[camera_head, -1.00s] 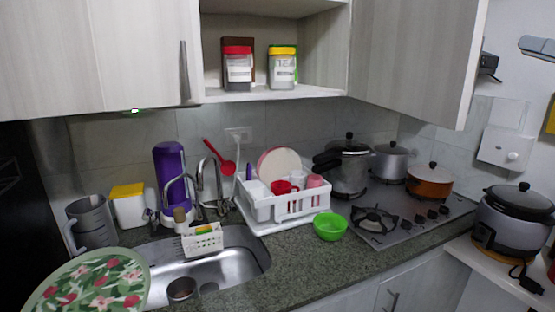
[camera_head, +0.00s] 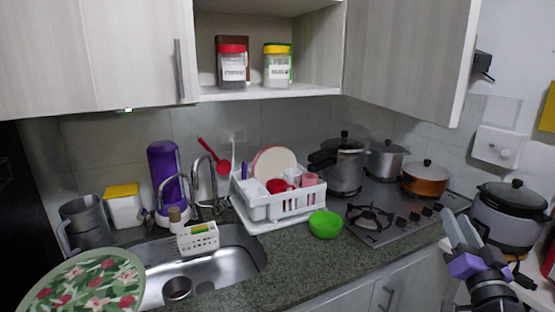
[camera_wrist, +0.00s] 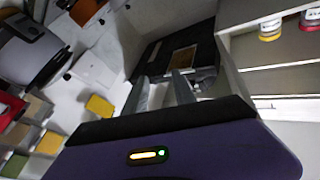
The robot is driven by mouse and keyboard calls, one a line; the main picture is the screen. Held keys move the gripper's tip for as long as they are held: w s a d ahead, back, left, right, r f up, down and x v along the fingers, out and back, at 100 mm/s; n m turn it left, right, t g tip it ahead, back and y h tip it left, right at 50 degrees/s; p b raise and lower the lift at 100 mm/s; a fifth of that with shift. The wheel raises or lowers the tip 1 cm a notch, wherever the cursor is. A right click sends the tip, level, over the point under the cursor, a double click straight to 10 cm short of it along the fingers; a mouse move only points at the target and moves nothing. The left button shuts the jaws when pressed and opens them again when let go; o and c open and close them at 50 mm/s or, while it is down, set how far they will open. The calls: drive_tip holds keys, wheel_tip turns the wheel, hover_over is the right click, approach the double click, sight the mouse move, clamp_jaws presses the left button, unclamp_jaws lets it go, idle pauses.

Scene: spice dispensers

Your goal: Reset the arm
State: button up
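My gripper (camera_head: 460,230) shows at the lower right of the head view, in front of the rice cooker and right of the counter. Its two grey fingers point up and stand apart. In the wrist view the fingers (camera_wrist: 160,92) are also apart with nothing between them. The spice dispensers stand on the open cabinet shelf: a red-lidded jar (camera_head: 232,66) on the left and a yellow-lidded jar (camera_head: 277,66) on the right. Both jars also show at the top right of the wrist view, yellow (camera_wrist: 270,28) and red (camera_wrist: 310,20).
The rice cooker (camera_head: 505,215) sits behind my gripper on a side shelf. The stove (camera_head: 375,222) bears pots and an orange pan (camera_head: 426,178). A green bowl (camera_head: 325,224) and a dish rack (camera_head: 285,208) are on the counter. The open cabinet door (camera_head: 410,50) hangs at upper right.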

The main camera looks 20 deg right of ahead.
drive_tip(key=s+a+f+n+y, duration=0.1)
drive_tip(key=s+a+f, duration=0.25)
drive_tip(key=a, duration=0.25)
drive_tip(key=s+a+f+n, duration=0.1)
drive_tip(key=s+a+f, duration=0.1)
drive_tip(key=a+f, duration=0.35)
drive_tip(key=s+a+f+n+g+y, duration=0.1)
drive_tip(key=s+a+f+n+y, duration=0.3)
drive_tip(key=s+a, duration=0.7)
drive_tip(key=s+a+f+n+g+y, duration=0.2)
drive_tip(key=s+a+f+n+y, duration=0.2)
drive_tip(key=s+a, duration=0.8)
wheel_tip(320, 180, down, 2)
drive_tip(key=shift+s+a+f+n+y, duration=0.25)
drive_tip(key=shift+a+n+y, duration=0.2)
drive_tip(key=shift+y, duration=0.55)
drive_tip(key=shift+c, duration=0.2)
